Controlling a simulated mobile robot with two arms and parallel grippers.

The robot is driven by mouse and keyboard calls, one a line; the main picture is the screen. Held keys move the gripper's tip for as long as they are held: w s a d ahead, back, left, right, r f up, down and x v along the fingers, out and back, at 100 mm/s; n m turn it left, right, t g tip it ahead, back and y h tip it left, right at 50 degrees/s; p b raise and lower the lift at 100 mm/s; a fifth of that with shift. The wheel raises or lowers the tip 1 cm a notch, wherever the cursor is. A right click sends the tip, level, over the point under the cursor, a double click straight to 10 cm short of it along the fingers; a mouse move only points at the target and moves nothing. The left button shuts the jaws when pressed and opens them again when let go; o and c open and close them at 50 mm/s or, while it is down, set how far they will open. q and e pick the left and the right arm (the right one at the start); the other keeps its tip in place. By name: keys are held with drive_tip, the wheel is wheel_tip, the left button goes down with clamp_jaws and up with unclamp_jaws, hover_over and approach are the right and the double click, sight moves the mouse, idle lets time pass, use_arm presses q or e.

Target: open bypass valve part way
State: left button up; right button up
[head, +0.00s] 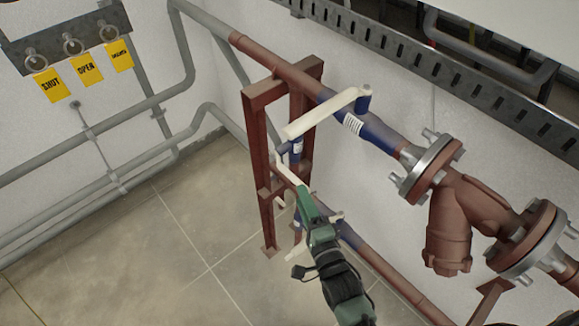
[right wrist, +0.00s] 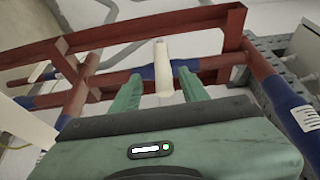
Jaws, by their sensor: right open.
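The bypass valve appears to be the blue body (head: 296,150) on the short vertical pipe by the red frame, with a cream lever (head: 288,172). My right gripper (head: 304,194), green, is at the lower end of this lever. In the right wrist view its two fingers (right wrist: 157,74) stand apart, one on each side of a cream lever (right wrist: 163,82), with a gap on both sides. A blue valve body (right wrist: 150,72) shows behind. A second cream lever (head: 325,113) sits on the upper pipe's blue valve (head: 362,125). My left gripper is not in view.
A red steel frame (head: 263,180) stands close behind the gripper. A lower pipe (head: 385,270) with a blue section runs to the right. A flanged strainer (head: 450,225) is at right. Yellow tags (head: 85,69) hang on the left wall. The floor at left is clear.

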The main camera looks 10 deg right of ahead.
sight(295, 180)
drive_tip(key=x, duration=0.6)
drive_tip(key=shift+w+r+p, duration=0.1)
drive_tip(key=shift+w+p, duration=0.05)
drive_tip(key=shift+p, duration=0.15)
drive_tip(key=shift+w, duration=0.2)
drive_tip(key=shift+c, duration=1.4)
clamp_jaws()
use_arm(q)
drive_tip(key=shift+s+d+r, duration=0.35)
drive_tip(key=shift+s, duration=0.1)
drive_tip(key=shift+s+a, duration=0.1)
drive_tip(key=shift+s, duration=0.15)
